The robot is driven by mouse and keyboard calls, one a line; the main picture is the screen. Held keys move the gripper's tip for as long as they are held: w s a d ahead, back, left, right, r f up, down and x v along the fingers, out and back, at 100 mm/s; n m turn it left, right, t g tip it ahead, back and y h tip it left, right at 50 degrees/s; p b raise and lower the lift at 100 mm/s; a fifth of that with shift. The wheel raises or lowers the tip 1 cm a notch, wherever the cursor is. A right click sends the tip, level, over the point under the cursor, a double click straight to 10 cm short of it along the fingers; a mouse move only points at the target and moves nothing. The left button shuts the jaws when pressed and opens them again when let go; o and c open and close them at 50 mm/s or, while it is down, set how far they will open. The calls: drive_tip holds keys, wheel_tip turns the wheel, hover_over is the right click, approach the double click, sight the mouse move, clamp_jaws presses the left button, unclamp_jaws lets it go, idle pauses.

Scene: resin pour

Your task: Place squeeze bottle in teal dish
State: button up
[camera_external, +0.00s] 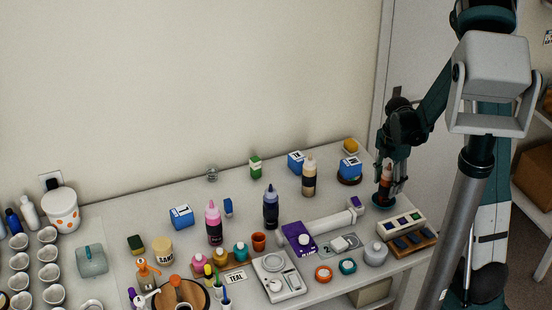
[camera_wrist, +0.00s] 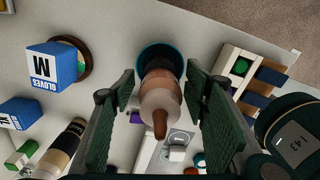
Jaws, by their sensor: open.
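A brown squeeze bottle (camera_external: 387,172) with a pale shoulder and brown nozzle stands at the right end of the table. In the wrist view the squeeze bottle (camera_wrist: 158,100) is seen from above, its base inside the round teal dish (camera_wrist: 152,52). The teal dish (camera_external: 382,200) shows dark beneath it in the external view. My gripper (camera_external: 390,182) points down around the bottle. In the wrist view my gripper (camera_wrist: 160,85) has its fingers apart on either side of the bottle, with gaps visible. The bottle looks upright; its lowest part is hidden by the dish rim.
A sample rack (camera_external: 402,222) stands close to the right of the dish. A blue glove box (camera_external: 349,168) on a round brown dish is to the left. Other squeeze bottles, pink (camera_external: 213,224), dark blue (camera_external: 271,208) and tan (camera_external: 309,178), stand farther left.

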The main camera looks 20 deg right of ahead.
sight(388, 166)
drive_tip(key=shift+r, duration=5.15)
drive_tip(key=shift+s+a+r, duration=0.15)
drive_tip(key=shift+a+r, duration=0.05)
drive_tip(key=shift+r, duration=0.2)
drive_tip(key=s+a+r+m+t, duration=0.3)
drive_tip(key=s+a+r+m, duration=0.3)
drive_tip(key=s+r+m, duration=0.2)
drive_tip(key=s+a+r+m+t, duration=0.4)
drive_tip(key=s+a+r+m, duration=0.3)
drive_tip(key=s+m, duration=0.5)
wheel_tip(388, 166, up, 2)
drive_tip(key=shift+r+m, duration=0.2)
drive_tip(key=shift+m, duration=0.3)
